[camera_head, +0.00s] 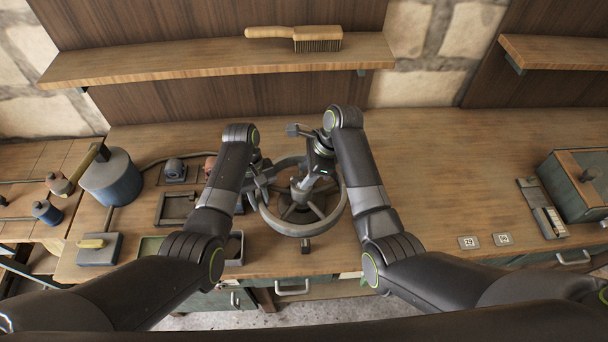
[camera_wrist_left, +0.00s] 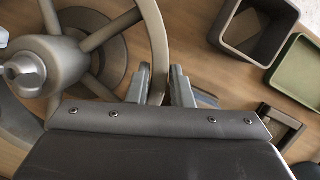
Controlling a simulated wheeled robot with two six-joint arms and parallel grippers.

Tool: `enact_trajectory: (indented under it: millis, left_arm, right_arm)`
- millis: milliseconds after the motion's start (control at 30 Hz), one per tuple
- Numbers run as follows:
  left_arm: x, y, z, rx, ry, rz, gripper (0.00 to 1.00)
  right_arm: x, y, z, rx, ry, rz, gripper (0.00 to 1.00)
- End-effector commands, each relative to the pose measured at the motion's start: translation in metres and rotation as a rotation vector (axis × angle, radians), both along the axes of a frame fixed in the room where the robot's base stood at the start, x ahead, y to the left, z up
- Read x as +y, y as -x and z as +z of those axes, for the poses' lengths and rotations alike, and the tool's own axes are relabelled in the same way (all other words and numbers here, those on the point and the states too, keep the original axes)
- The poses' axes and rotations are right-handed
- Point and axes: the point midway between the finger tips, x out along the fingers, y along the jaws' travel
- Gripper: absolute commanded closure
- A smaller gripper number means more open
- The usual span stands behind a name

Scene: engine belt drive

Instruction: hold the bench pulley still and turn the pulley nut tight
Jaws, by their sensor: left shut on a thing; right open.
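The bench pulley (camera_head: 334,216) is a grey spoked wheel at the middle of the bench; it also shows in the left wrist view (camera_wrist_left: 152,28). My left gripper (camera_head: 262,184) is shut on its rim at the left side, with one finger on each side of the rim in the left wrist view (camera_wrist_left: 160,88). The pulley nut (camera_wrist_left: 26,72) sits on the hub in the left wrist view. My right gripper (camera_head: 304,184) is open just above the hub, and hides the nut in the head view. Whether its fingers touch the nut I cannot tell.
Open trays, one dark (camera_wrist_left: 258,32) and one green (camera_wrist_left: 300,72), lie left of the pulley. A small dark block (camera_head: 306,246) sits in front. Numbered tags (camera_head: 469,242) and a green box (camera_head: 578,188) are at the right.

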Motion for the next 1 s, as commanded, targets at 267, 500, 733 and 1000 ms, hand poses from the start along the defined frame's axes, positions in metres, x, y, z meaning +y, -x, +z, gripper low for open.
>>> enact_trajectory:
  millis: [267,500,733,1000]
  left_arm:
    - [-0.002,-0.001,0.001,-0.005,0.005,0.000,1.00]
    - [-0.002,-0.001,0.001,-0.005,0.005,0.000,1.00]
    - [-0.002,-0.001,0.001,-0.005,0.005,0.000,1.00]
    - [-0.002,-0.001,0.001,-0.005,0.004,0.000,0.66]
  right_arm:
    - [-0.022,0.000,0.056,-0.005,0.001,-0.001,0.57]
    - [-0.035,0.001,0.089,-0.001,0.000,0.001,0.57]
    - [-0.038,0.002,0.096,0.001,0.000,0.000,0.57]
    - [-0.038,0.002,0.096,0.001,0.000,0.000,0.57]
